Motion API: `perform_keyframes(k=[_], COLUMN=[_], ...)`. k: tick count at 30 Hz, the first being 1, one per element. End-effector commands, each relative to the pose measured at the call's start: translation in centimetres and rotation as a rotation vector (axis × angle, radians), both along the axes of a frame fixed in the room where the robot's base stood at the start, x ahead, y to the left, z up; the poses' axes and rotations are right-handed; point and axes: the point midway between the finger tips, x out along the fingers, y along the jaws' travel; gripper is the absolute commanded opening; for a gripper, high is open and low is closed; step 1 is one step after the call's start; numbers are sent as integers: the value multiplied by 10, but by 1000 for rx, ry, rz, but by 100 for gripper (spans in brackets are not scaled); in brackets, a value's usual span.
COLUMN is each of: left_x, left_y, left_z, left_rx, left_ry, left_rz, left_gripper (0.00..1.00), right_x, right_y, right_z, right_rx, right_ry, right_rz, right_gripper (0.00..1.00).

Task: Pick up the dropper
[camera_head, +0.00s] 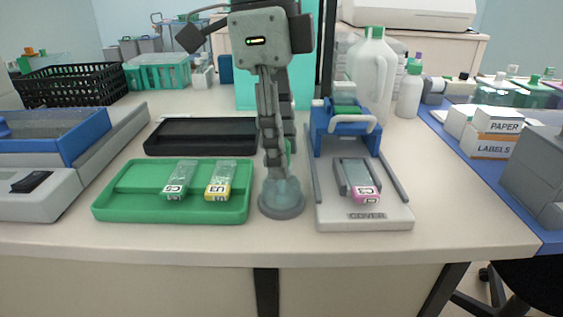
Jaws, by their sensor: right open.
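My right gripper (277,165) reaches down from the top centre, its fingers pointing down just above and behind a small translucent grey-blue holder with a round base (282,208). Its jaws are open, though the fingers overlap in this view. A small bit of green shows beside the fingers above the holder; it may be part of the dropper, but the fingers hide most of it. I cannot tell whether the fingers touch it. My left gripper is not in view.
A green tray (115,205) with two labelled slides stands left of the holder, and a black tray (165,136) behind it. A grey stand with a blue clamp (347,120) and pink-labelled slide is close on the right. A white jug (372,75) stands behind.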

Motion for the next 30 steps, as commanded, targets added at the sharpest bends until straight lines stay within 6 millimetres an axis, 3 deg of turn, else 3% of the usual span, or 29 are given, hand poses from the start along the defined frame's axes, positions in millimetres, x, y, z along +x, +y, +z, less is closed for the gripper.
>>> perform_keyframes(k=[5,15,25,30], left_x=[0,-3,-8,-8], left_y=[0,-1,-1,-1], left_z=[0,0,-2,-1], left_rx=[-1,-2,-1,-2], left_ry=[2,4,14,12], left_rz=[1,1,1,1], left_gripper=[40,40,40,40], right_x=[0,0,0,0], right_y=[0,0,0,1], right_z=[0,0,1,19], right_rx=[0,0,0,2], right_ry=[0,0,0,0], right_rz=[0,0,0,0], right_gripper=[43,6,5,5])
